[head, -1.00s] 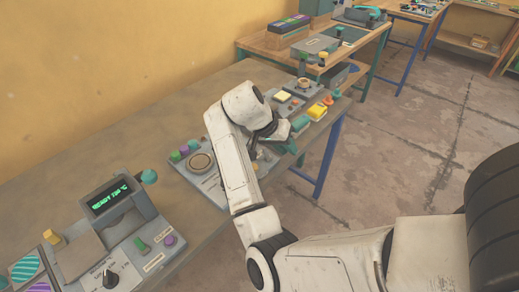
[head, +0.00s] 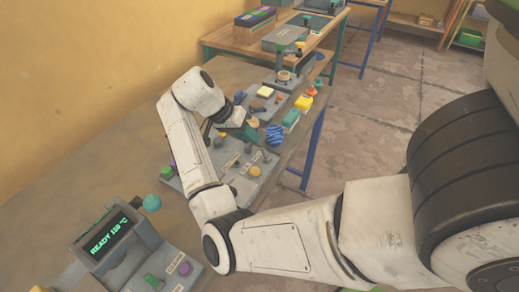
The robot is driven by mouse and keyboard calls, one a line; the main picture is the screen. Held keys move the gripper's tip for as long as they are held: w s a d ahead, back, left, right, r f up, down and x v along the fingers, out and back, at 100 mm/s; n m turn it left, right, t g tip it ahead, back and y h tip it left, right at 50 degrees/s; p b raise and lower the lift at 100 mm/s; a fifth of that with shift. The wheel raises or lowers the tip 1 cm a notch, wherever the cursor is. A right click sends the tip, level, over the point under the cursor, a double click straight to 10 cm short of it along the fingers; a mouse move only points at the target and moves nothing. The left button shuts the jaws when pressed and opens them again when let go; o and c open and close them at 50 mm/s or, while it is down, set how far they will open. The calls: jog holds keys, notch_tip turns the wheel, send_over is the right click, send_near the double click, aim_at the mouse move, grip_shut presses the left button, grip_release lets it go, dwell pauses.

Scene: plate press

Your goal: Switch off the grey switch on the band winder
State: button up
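A grey panel machine (head: 228,178) stands on the near workbench, partly behind my arm. It carries small labels, an orange knob (head: 255,170) and small brownish knobs. I cannot read the labels, so I cannot confirm that it is the band winder. No grey switch can be picked out clearly, nor its on or off position. My gripper (head: 238,124) hangs low over the far part of this machine, with dark and teal parts at its end. Its fingers are too small and overlapped to tell whether they are open or touching anything.
A console with a green "READY" display (head: 110,236) stands at the front left. A blue striped object (head: 275,136), a green block (head: 291,120) and a yellow block (head: 303,102) line the bench's right side. Further tables stand behind. Open floor (head: 375,125) lies right.

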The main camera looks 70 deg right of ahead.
aim_at(263, 149)
jog(key=b+x, duration=0.1)
jog(key=x, duration=0.7)
jog(key=shift+s+d+f, duration=0.1)
jog(key=shift+c, duration=0.3)
grip_shut()
